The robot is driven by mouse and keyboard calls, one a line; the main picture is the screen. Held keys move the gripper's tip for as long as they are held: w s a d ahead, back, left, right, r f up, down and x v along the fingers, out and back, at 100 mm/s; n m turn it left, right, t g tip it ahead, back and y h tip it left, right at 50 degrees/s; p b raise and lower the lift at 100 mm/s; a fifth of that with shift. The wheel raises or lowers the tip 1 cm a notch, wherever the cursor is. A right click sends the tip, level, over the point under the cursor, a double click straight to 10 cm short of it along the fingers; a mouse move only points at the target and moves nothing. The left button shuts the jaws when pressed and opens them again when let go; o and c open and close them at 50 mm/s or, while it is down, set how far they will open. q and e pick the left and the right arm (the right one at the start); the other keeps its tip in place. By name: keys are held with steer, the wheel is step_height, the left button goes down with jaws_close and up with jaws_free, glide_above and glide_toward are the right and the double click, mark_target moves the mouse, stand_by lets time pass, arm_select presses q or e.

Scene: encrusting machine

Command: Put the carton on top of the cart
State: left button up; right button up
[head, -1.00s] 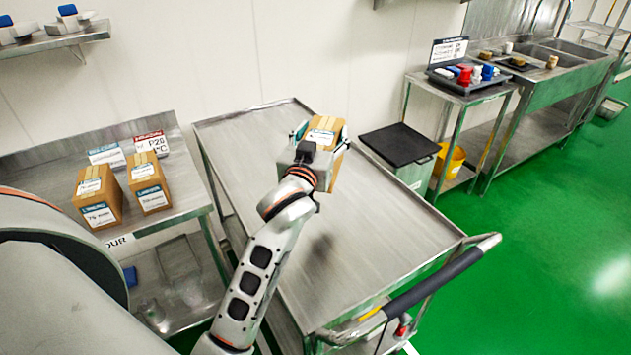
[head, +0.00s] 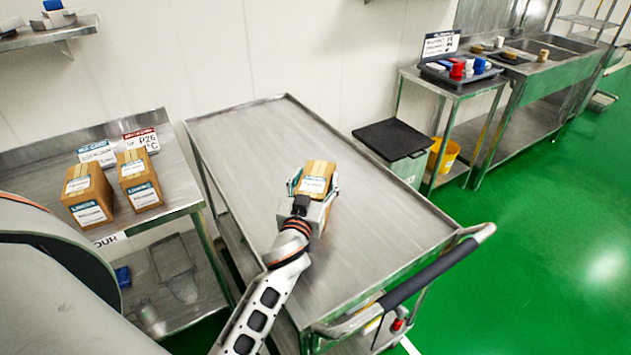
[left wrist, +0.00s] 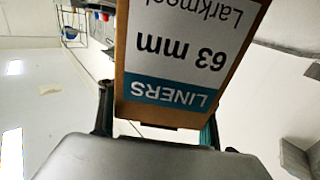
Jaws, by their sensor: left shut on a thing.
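The carton (head: 318,184) is a brown box with tape and a white and teal label. My left gripper (head: 313,192) is shut on it, with a finger on each side. In the head view the carton is over the middle of the steel cart's top (head: 250,135); I cannot tell whether it touches the surface. In the left wrist view the carton (left wrist: 185,60) fills the space between the fingers, and its label reads "LINERS 63 mm" upside down. My right gripper is not in view.
Two similar cartons (head: 88,195) (head: 139,180) stand on a steel table at the left. A black-lidded bin (head: 393,140) stands beyond the cart's right side. The cart's handle (head: 440,273) is at the near right. Most of the cart top is bare.

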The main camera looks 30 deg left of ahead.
mark_target(316, 195)
arm_select(q)
steer(key=shift+r, duration=0.1)
steer(key=o, duration=2.1)
steer(key=shift+f, duration=0.2)
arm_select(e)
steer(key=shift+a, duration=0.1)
arm_select(q)
steer(key=shift+r, duration=0.1)
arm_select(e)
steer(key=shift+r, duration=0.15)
arm_select(q)
steer(key=b+v, duration=0.1)
steer(key=v, duration=0.5)
steer(key=shift+s, duration=0.35)
steer(key=shift+s+d, duration=0.2)
steer(key=shift+s, duration=0.2)
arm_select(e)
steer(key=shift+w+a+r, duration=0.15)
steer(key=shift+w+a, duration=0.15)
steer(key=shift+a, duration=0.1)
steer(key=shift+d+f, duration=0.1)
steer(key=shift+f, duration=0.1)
